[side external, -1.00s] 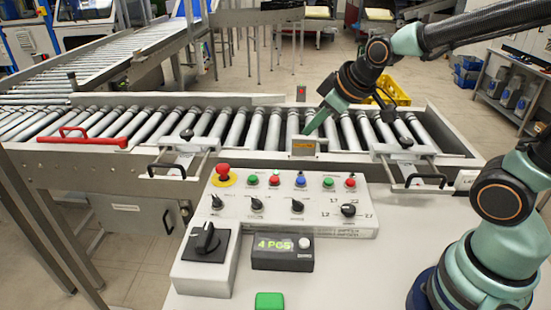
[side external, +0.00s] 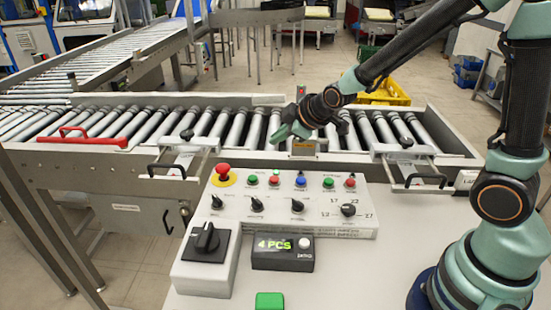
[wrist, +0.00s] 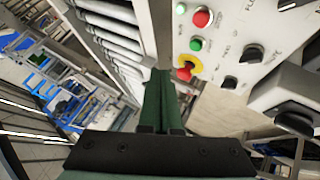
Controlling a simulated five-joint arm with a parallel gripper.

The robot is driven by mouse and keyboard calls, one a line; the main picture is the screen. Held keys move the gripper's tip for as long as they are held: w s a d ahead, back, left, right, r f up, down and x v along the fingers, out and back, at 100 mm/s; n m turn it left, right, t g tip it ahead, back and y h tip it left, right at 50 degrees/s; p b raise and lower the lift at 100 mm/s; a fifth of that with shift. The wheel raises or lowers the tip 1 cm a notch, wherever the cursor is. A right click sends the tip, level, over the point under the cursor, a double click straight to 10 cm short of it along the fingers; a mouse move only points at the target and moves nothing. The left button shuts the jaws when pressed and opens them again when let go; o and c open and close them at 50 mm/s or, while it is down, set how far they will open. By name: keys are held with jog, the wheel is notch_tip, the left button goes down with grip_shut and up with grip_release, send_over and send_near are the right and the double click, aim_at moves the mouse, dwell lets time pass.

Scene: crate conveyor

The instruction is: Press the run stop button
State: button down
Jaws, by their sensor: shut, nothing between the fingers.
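The control panel (side external: 235,205) carries a red mushroom button on a yellow ring (side external: 223,171). To its right, a row holds a green button (side external: 253,180), a red button (side external: 275,180), a blue button (side external: 300,180), another green button (side external: 327,183) and another red button (side external: 350,182). Their labels are too small to read. My gripper (side external: 280,134) is shut and empty, above the conveyor's near edge behind the panel, apart from the buttons. In the wrist view, its closed fingers (wrist: 163,88) point toward the rollers, with the mushroom button (wrist: 184,73) just right of the tips.
Knobs line the panel's lower half. A large black rotary switch (side external: 206,240), a counter box reading 4 PCS (side external: 282,252) and a green block (side external: 269,301) sit in front. The roller conveyor (side external: 120,125) runs behind, with a red handle (side external: 80,138) and a yellow crate (side external: 385,92).

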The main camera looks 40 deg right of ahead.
aim_at(279, 180)
jog(key=shift+f, duration=4.4)
jog(key=shift+f, duration=0.2)
jog(key=shift+d+f, duration=0.1)
jog(key=shift+f, duration=0.15)
jog(key=shift+f, duration=0.45)
jog(key=shift+r, duration=0.85)
jog(key=shift+r, duration=0.1)
jog(key=shift+r, duration=2.45)
